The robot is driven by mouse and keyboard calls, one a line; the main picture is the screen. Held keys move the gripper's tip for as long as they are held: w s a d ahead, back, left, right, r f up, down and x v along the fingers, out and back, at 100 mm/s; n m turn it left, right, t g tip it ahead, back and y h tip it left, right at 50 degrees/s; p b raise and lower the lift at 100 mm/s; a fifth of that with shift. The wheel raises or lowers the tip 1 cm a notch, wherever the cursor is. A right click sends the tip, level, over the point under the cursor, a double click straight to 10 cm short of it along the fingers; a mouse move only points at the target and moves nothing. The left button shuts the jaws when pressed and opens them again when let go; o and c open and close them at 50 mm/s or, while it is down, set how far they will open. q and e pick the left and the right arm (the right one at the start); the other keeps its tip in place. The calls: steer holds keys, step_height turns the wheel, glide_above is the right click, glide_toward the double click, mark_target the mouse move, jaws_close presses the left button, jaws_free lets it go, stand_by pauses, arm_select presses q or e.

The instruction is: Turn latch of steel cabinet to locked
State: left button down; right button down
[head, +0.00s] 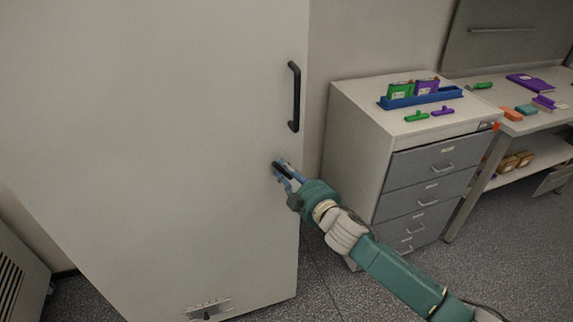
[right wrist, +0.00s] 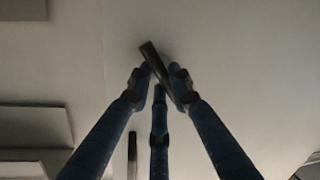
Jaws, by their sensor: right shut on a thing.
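The steel cabinet (head: 170,130) is a tall pale grey cabinet filling the left of the head view, its door closed as far as I can see. Its latch (right wrist: 154,62) is a short dark bar, tilted in the right wrist view, with its upper end showing beyond my fingers. My right gripper (head: 283,173) is at the door's right edge, below the black handle (head: 294,97). In the right wrist view the right gripper (right wrist: 160,80) has its blue fingers closed around the latch. The fingers partly hide the latch in the head view. My left gripper is out of view.
A drawer unit (head: 352,135) stands right of the cabinet, with a blue tray (head: 420,98) and green and purple items on top. A workbench with small boxes is farther right. Open floor (head: 500,270) lies at the lower right.

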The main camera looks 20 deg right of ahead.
steer(key=n+h+p, duration=0.1)
steer(key=n, duration=0.2)
steer(key=n+p, duration=0.2)
steer(key=n, duration=0.1)
steer(key=n+h+p, duration=0.1)
steer(key=n+p, duration=0.1)
steer(key=shift+a+r+n+h, duration=0.3)
steer(key=shift+a+n, duration=0.05)
steer(key=shift+n, duration=0.05)
stand_by(0.6)
steer(key=c, duration=1.5)
jaws_free()
steer(key=shift+f, duration=0.1)
steer(key=shift+s, duration=0.2)
steer(key=s, duration=0.3)
steer(key=s+r, duration=0.1)
steer(key=s, duration=0.3)
steer(key=s+r, duration=0.1)
steer(key=s, duration=0.3)
steer(key=shift+s+d+r, duration=0.15)
